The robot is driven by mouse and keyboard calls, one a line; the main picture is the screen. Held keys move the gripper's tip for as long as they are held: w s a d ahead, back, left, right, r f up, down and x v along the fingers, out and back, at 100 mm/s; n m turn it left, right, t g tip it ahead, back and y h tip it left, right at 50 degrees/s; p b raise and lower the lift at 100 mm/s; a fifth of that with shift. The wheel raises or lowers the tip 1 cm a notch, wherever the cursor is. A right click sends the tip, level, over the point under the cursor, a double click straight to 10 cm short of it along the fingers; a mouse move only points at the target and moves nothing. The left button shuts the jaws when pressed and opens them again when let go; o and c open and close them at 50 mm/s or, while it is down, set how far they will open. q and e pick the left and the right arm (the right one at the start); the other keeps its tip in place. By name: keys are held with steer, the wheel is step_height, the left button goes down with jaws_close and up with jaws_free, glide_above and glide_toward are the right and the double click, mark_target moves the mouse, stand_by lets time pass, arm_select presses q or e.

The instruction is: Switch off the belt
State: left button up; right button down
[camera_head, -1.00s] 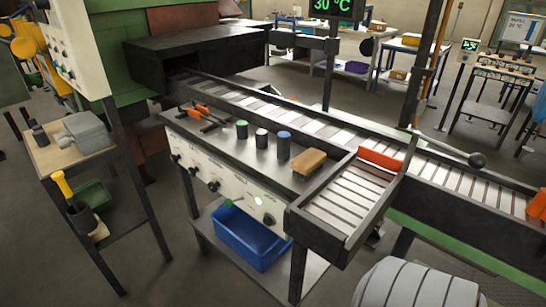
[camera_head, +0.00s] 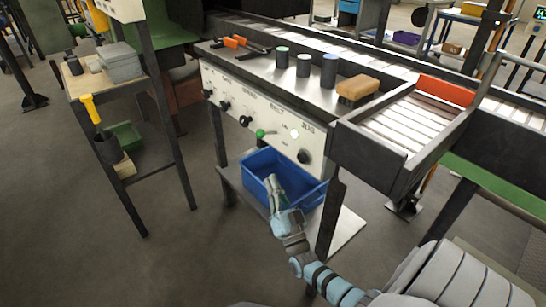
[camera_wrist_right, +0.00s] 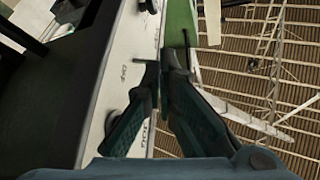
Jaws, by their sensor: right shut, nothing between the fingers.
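The white control panel (camera_head: 262,110) fronts the bench and carries a row of dark knobs, with labels that seem to read BELT and JOG. A lever with a green ball (camera_head: 260,133) sticks out below the BELT label. A small pale round lamp (camera_head: 294,133) is to its right, and a dark JOG knob (camera_head: 304,156) is farther right. My right gripper (camera_head: 272,182) is shut and empty, below the lever and in front of the blue bin. In the right wrist view its fingers (camera_wrist_right: 164,62) point along the panel (camera_wrist_right: 112,75), apart from it as far as I can tell. My left gripper is out of view.
A blue bin (camera_head: 258,178) stands on the shelf under the panel. A short roller tray (camera_head: 375,140) juts out on the right. Cylinders and a wooden brush-like block (camera_head: 357,88) are on the bench top. A side table (camera_head: 105,85) stands left, with open floor between.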

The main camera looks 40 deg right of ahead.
mark_target(267, 134)
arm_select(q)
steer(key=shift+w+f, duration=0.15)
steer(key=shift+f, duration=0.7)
arm_select(e)
steer(key=r+m+h, duration=0.1)
steer(key=s+d+r+m+t+h, duration=0.1)
steer(key=r, duration=0.1)
steer(key=r+h, duration=0.1)
steer(key=r, duration=0.1)
steer(key=shift+s+d+r+m+t, duration=0.15)
steer(key=shift+m+t, duration=0.25)
steer(key=shift+r, duration=0.1)
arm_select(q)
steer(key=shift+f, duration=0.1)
arm_select(e)
steer(key=x, duration=0.9)
steer(key=shift+w+d+r, duration=0.15)
steer(key=shift+w+r, duration=0.05)
steer(key=shift+w, duration=0.1)
arm_select(q)
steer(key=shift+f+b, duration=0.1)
steer(key=shift+b, duration=0.25)
arm_select(e)
steer(key=shift+f, duration=0.1)
